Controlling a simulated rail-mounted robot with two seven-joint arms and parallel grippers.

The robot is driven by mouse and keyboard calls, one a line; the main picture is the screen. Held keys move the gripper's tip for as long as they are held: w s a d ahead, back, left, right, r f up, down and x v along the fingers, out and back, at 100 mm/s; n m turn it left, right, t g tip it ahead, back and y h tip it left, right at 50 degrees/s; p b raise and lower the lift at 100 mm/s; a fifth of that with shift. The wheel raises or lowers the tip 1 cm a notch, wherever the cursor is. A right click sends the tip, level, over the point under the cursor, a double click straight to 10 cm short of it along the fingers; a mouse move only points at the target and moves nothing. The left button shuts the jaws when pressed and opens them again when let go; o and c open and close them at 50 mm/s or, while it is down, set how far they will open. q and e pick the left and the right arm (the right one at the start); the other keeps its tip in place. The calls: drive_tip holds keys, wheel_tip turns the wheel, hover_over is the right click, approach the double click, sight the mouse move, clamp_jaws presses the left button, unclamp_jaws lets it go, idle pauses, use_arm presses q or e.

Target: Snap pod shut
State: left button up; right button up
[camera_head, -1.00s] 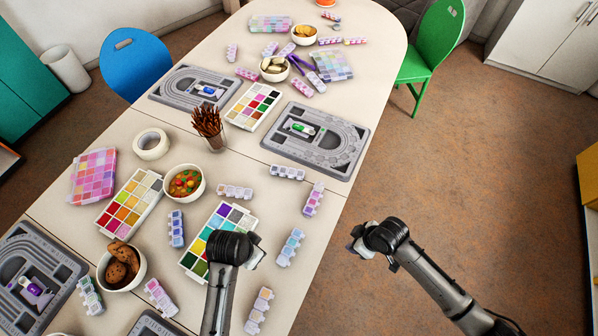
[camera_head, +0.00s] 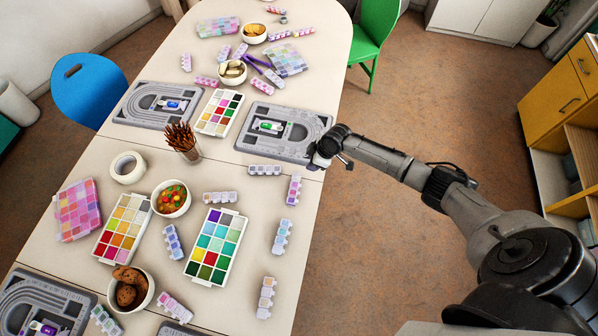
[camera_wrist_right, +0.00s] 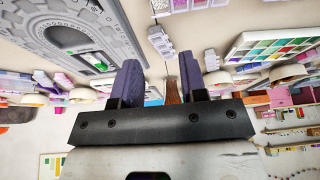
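Several small bead pods with pastel compartments lie on the table, among them one (camera_head: 265,170) below the right bead board, one (camera_head: 295,188) near the right edge, one (camera_head: 283,235) and one (camera_head: 265,298) nearer me. I cannot tell which pod has a raised lid. My right gripper (camera_head: 322,158) is at the table's right edge, beside the right bead board's near corner. In the right wrist view its two dark fingers (camera_wrist_right: 160,65) are apart with nothing between them; a pod (camera_wrist_right: 159,42) lies beyond the tips. My left gripper is out of view.
A grey bead board (camera_head: 305,118) holds a green-marked item; another board (camera_head: 135,103) lies to its left. Bead palettes (camera_head: 236,235), a cup of brown sticks (camera_head: 191,153), a tape roll (camera_head: 140,165) and bowls (camera_head: 184,209) crowd the left. Open floor (camera_head: 400,110) lies right of the table.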

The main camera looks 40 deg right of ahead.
sight(295, 176)
drive_tip(key=b+x, duration=0.2)
drive_tip(key=x, duration=0.9)
clamp_jaws()
